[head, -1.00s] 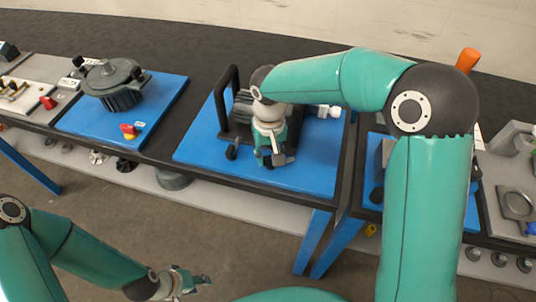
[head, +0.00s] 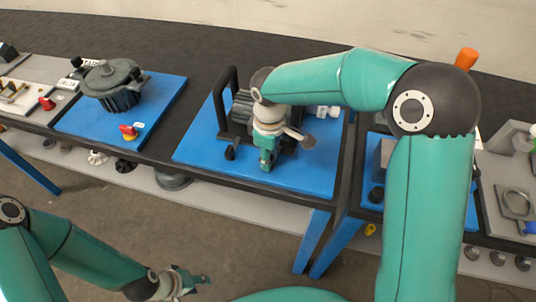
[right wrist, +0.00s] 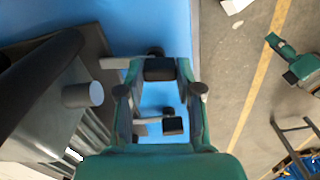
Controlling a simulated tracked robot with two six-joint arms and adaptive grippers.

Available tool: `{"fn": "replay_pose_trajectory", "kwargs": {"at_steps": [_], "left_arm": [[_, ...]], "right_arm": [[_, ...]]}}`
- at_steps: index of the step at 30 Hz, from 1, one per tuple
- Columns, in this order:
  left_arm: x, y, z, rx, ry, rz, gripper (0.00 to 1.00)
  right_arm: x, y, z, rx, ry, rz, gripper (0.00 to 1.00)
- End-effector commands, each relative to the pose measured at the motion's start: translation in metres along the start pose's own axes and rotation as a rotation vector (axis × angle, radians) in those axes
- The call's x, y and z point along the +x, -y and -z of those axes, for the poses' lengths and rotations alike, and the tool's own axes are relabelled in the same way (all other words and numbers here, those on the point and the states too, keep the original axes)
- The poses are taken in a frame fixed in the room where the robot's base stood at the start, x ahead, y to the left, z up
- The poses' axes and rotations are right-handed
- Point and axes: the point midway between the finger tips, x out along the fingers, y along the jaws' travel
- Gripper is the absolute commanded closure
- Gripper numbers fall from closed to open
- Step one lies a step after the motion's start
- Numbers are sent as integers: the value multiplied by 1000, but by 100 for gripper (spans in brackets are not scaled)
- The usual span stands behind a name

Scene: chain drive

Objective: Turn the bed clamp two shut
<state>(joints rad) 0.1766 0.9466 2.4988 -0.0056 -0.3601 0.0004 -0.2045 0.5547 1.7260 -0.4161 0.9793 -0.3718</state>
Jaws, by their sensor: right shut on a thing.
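The chain drive unit (head: 241,108) stands on a blue mat (head: 315,180) with a tall black handle (head: 225,95) at its left. My right gripper (head: 266,165) points down at the unit's front. In the right wrist view its fingers (right wrist: 160,78) are shut around the black end of a lever, which I take as bed clamp two (right wrist: 158,68). A second grey lever with a black end (right wrist: 173,126) shows between the fingers, nearer the palm. A black knob (head: 231,153) sits left of the gripper. My left gripper (head: 192,280) hangs low over the floor, away from the bench, its jaw gap unclear.
Left on the bench is another blue mat (head: 165,105) with a dark finned motor (head: 118,88) and a red knob (head: 129,132). A grey fixture (head: 515,205) stands at the far right. The front right of the middle mat is clear.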

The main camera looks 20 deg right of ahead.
Motion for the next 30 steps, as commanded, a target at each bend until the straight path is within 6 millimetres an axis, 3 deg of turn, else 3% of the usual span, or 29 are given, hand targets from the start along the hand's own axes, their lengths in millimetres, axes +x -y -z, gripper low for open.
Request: {"fn": "replay_pose_trajectory", "kwargs": {"at_steps": [9, 25, 26, 30], "left_arm": [[-2, -1, 0, 0, 0, 0, 60], [-2, -1, 0, 0, 0, 0, 60], [-2, -1, 0, 0, 0, 0, 60], [-2, -1, 0, 0, 0, 0, 60]], "right_arm": [[-3, -3, 2, -135, -10, -9, 100], [-3, -3, 2, -162, -11, -11, 100], [-3, -3, 2, -163, -11, -11, 62], [-2, -2, 1, -162, -8, -9, 40]]}}
